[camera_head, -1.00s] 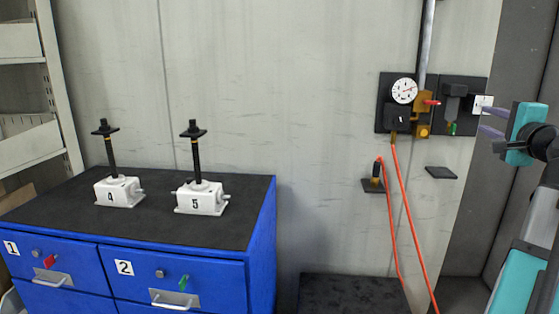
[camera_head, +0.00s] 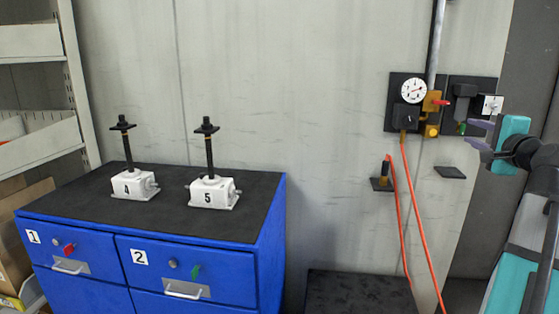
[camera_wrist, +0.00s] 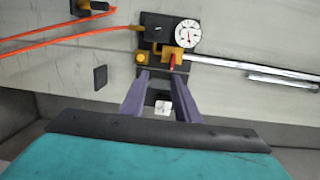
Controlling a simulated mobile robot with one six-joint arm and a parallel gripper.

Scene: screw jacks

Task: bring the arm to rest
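My gripper (camera_head: 472,135), with a teal body and purple fingers, is at the right of the head view, in front of the wall and just below a black wall panel. In the wrist view its two fingers (camera_wrist: 162,78) stand apart with a gap between them. The gap shows a small white square (camera_wrist: 163,107) and part of the panel. I see nothing clamped between the fingers. The white square also shows in the head view (camera_head: 492,105), just above the fingers.
A wall unit with a dial gauge (camera_head: 413,90) and orange hoses (camera_head: 406,200) is left of my gripper. A small black shelf (camera_head: 450,172) is below it. Screw jack 4 (camera_head: 133,186) and screw jack 5 (camera_head: 212,192) stand on a blue cabinet (camera_head: 275,215) at left.

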